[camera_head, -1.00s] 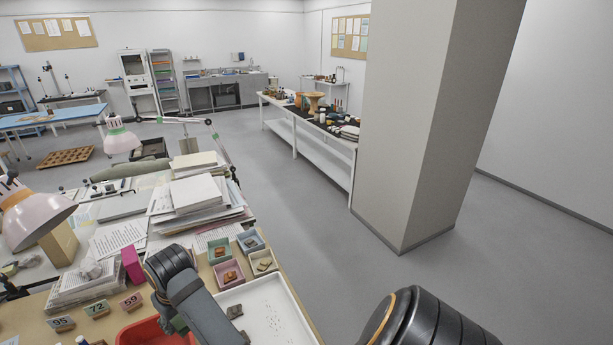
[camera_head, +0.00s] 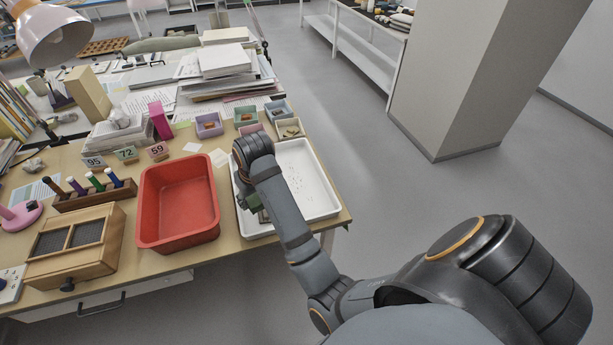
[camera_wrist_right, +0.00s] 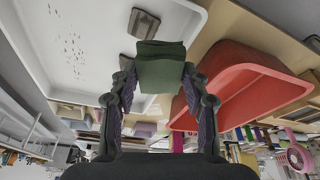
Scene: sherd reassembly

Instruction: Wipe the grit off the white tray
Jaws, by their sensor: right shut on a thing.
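The white tray (camera_head: 322,207) lies at the right end of the table, with small dark specks of grit (camera_head: 297,180) on its floor. The grit also shows in the right wrist view (camera_wrist_right: 72,50). My right gripper (camera_wrist_right: 160,78) is shut on a dark green block (camera_wrist_right: 160,52), perhaps a sponge. In the head view, the green block (camera_head: 251,203) is over the tray's left part, partly hidden by my arm. I cannot tell whether it touches the tray. A dark flat sherd (camera_wrist_right: 144,22) lies on the tray beside the block. My left gripper is out of view.
A red bin (camera_head: 180,205) stands just left of the tray. Small coloured boxes with sherds (camera_head: 290,128) stand behind the tray. A wooden box (camera_head: 75,247), a pen rack (camera_head: 92,197) and number cards (camera_head: 127,154) are further left. Open floor lies to the right.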

